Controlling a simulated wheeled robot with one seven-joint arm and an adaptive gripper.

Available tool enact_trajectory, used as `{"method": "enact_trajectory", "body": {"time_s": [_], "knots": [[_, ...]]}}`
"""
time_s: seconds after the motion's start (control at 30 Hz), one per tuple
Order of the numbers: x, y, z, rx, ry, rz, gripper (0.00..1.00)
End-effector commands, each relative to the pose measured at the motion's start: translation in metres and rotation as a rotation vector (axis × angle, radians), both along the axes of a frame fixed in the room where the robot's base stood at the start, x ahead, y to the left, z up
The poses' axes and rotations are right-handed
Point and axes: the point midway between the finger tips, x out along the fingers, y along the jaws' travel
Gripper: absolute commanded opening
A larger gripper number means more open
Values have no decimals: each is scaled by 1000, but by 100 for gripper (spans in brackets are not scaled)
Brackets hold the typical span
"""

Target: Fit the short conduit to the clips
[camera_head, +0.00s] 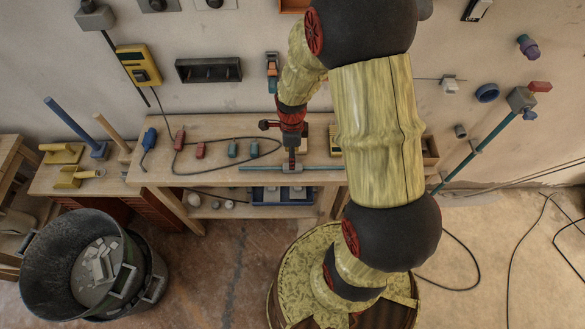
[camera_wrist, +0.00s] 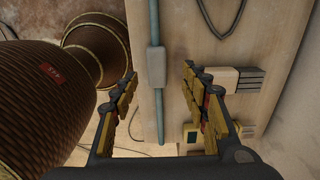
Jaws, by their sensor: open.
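The short teal conduit (camera_head: 325,168) lies across the front of the workbench, with a grey block at its middle (camera_head: 292,165). In the wrist view the conduit (camera_wrist: 159,115) runs between my fingers, its grey block (camera_wrist: 156,68) near the fingertips. My gripper (camera_head: 291,158) points down over this block. Its fingers (camera_wrist: 160,76) are open on either side, with a gap visible; I cannot tell the exact height. On the right wall, a longer teal conduit (camera_head: 495,130) slopes down from a grey box (camera_head: 520,99). Small grey clips (camera_head: 460,131) sit on or near it.
The workbench (camera_head: 215,128) also holds red and teal small parts on a looped cable (camera_head: 225,138), plus yellow pieces. A pale block with dark fins (camera_wrist: 235,80) lies right of my fingers. Black buckets (camera_head: 75,262) stand lower left. Cables (camera_head: 475,270) lie on the right floor.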

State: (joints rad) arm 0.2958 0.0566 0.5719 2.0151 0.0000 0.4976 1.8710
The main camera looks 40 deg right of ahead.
Motion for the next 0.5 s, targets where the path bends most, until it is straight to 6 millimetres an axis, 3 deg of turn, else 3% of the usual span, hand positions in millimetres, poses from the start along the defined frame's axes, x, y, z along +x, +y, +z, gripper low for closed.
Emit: {"method": "enact_trajectory", "body": {"time_s": [0.33, 0.5], "knots": [[-6, 1, -44, 1, 3, 1, 45], [-5, 0, -51, 0, 0, 1, 45]]}}
